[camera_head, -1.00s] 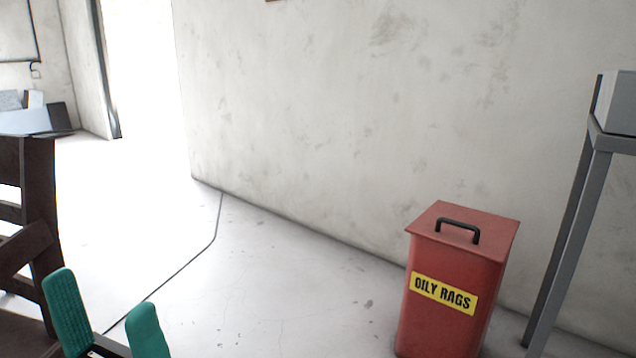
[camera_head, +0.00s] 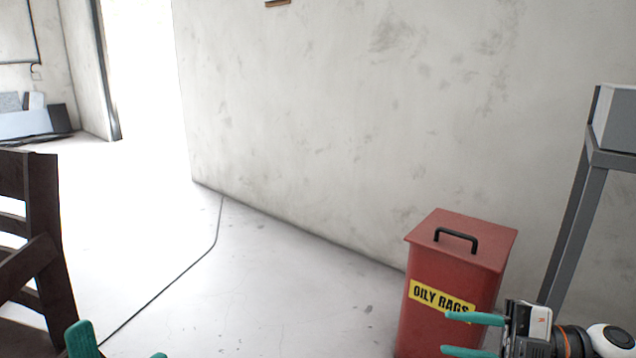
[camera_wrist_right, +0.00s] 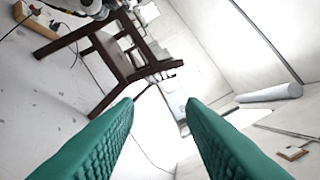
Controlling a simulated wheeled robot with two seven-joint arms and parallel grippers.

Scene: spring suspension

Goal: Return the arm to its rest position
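My right gripper (camera_head: 446,332) is at the lower right of the head view, in front of the red bin. Its two teal fingers are apart and point left, with nothing between them. The right wrist view shows the same fingers (camera_wrist_right: 160,102) spread and empty. My left gripper (camera_head: 118,341) shows only as two teal fingertips at the bottom left edge of the head view. They are wide apart with nothing visible between them. The rest of the left arm is out of the picture.
A red bin (camera_head: 455,252) labelled OILY RAGS stands by the wall. A grey metal stand (camera_head: 575,225) is to its right. A dark wooden chair (camera_head: 40,262) is at the left, and in the right wrist view (camera_wrist_right: 120,55).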

